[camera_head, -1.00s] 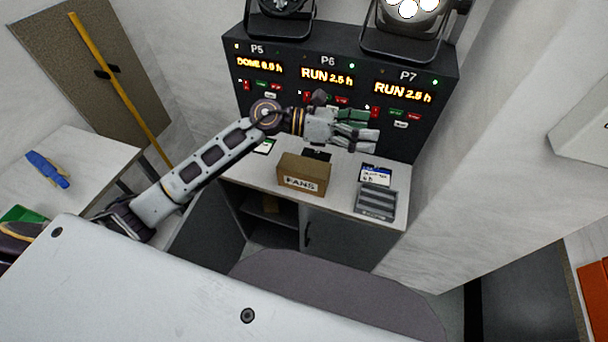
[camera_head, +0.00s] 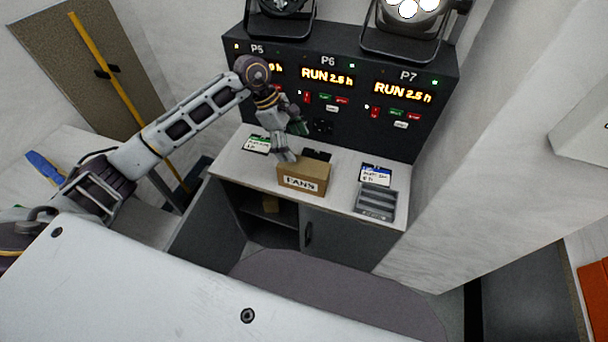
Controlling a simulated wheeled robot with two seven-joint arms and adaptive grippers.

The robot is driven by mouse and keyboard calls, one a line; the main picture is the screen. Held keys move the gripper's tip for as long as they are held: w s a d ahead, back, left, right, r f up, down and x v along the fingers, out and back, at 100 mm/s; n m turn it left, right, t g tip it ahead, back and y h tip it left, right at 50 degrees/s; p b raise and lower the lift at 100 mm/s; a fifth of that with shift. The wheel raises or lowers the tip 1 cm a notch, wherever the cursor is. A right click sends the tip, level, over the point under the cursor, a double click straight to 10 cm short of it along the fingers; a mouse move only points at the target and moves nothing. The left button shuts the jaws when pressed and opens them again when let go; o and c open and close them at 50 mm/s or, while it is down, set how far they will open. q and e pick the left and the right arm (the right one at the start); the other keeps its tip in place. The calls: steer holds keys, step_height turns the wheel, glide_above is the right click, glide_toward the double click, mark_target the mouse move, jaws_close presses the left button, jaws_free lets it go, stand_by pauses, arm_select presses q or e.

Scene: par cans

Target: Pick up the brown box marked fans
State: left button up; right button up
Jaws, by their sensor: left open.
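The brown box (camera_head: 303,177) marked FANS stands on the white counter (camera_head: 240,167), its label facing me. My left gripper (camera_head: 287,156) points down at the box's back left edge, with its fingers open. The fingertips look close to the top of the box, and I cannot tell whether they touch it. The box rests on the counter and is not held. My right gripper is not in view.
Behind the counter stands a black panel (camera_head: 335,125) with P5, P6 and P7 displays and lamps on top. A grey slotted tray (camera_head: 376,201) and a card (camera_head: 375,174) lie to the right of the box. Another card (camera_head: 257,144) lies to the left. An open cabinet (camera_head: 262,212) is below.

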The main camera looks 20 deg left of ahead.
mark_target(302, 165)
arm_select(q)
steer(key=shift+a, duration=0.5)
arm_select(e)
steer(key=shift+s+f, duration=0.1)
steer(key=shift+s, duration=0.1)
arm_select(q)
steer(key=shift+f, duration=0.1)
steer(key=p+x, duration=0.1)
steer(key=x, duration=0.6)
steer(key=shift+d+f, duration=0.3)
steer(key=shift+f, duration=0.35)
steer(key=shift+p+x, duration=0.6)
steer(key=shift+x, duration=2.05)
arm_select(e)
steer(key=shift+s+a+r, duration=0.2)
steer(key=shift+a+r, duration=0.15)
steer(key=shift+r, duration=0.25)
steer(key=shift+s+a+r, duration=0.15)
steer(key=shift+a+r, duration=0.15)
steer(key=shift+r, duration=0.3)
